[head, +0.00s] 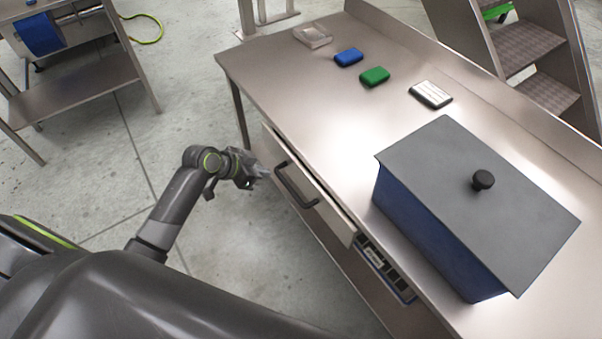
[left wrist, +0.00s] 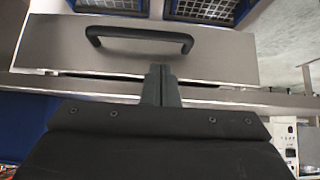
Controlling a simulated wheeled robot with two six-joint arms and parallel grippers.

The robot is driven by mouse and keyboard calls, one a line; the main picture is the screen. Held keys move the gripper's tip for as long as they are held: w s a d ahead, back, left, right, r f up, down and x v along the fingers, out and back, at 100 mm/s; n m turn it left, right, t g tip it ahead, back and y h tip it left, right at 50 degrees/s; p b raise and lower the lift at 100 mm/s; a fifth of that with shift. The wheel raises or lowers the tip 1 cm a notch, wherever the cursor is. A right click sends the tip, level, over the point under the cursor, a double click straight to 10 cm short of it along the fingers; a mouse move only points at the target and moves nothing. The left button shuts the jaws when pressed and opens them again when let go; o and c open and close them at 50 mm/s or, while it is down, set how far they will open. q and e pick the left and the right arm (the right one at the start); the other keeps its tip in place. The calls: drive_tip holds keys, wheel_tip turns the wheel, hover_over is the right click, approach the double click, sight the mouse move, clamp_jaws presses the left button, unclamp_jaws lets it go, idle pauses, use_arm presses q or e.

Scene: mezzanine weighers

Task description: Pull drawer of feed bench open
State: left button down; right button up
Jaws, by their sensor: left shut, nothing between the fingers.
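The feed bench (head: 290,78) is a steel table running across the head view. Its drawer has a pale front (head: 325,213) under the near edge of the top, with a thin dark gap along its upper edge. The dark bar handle (head: 291,187) also shows in the left wrist view (left wrist: 140,34). My left gripper (head: 261,172) is just left of the handle, apart from it. In the left wrist view its fingers (left wrist: 160,84) are together and empty, below the handle in the picture. My right gripper is in neither view.
On the bench top are a blue box with a grey lid (head: 430,180), a white block (head: 430,94), a green block (head: 375,76), a blue block (head: 349,57) and a clear tray (head: 312,36). Steel steps (head: 530,50) stand behind.

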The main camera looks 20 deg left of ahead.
sight(283, 179)
use_arm(q)
drive_tip(key=x, duration=0.8)
drive_tip(key=shift+w+d+f, duration=0.1)
drive_tip(key=shift+w+d, duration=0.15)
drive_tip(key=shift+d, duration=0.05)
drive_tip(key=shift+w+d+f, duration=0.2)
drive_tip(key=shift+w+f, duration=0.05)
drive_tip(key=shift+f, duration=0.2)
drive_tip(key=shift+s+a, duration=0.1)
